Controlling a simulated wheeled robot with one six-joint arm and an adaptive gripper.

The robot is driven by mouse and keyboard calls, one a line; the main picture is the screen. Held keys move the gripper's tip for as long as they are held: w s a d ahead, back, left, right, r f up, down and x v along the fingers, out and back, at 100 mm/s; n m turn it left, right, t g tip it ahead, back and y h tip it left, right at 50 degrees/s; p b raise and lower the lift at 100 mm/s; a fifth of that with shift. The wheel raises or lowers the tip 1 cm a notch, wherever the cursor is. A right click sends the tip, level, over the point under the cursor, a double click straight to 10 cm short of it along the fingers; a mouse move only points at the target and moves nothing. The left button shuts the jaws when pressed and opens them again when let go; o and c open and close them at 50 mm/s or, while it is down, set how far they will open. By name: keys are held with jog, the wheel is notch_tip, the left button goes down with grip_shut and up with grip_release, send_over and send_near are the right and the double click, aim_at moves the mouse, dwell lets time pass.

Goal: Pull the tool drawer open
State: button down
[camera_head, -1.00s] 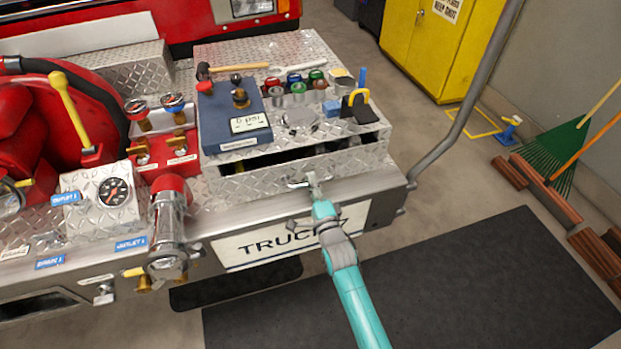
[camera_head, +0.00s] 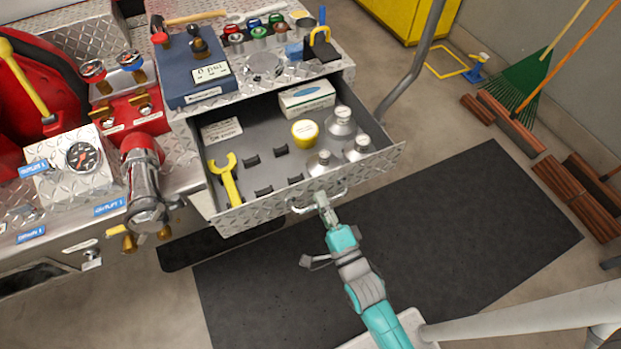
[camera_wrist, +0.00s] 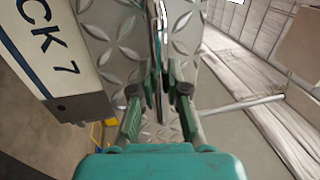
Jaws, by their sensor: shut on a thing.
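The tool drawer (camera_head: 272,205) is a diamond-plate metal drawer under the bumper top, and it stands far out with its grey inside in view. Its bar handle (camera_head: 299,208) is on the front face. My gripper (camera_head: 322,201) is shut on the handle. In the wrist view my gripper's fingers (camera_wrist: 159,98) close around the handle in front of the diamond-plate face.
A blue gauge box (camera_head: 190,72) and several small cups stand on the bumper top. A grey pole (camera_head: 413,72) rises right of the drawer. A dark mat (camera_head: 450,220) covers the floor in front. A rake (camera_head: 528,80) and brick-coloured blocks (camera_head: 511,125) are at the right.

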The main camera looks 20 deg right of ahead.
jog(key=shift+s, duration=2.55)
jog(key=c, duration=1.2)
grip_release()
jog(key=shift+o, duration=0.2)
jog(key=s+f, duration=0.2)
jog(key=s, duration=0.9)
jog(key=shift+s+f, duration=0.15)
jog(key=shift+s, duration=0.25)
jog(key=s+r+n+g, duration=0.5)
jog(key=s+n, duration=0.7)
jog(key=n, duration=0.6)
notch_tip(320, 180, up, 2)
jog(key=shift+s+d+r, duration=0.2)
jog(key=shift+s, duration=0.05)
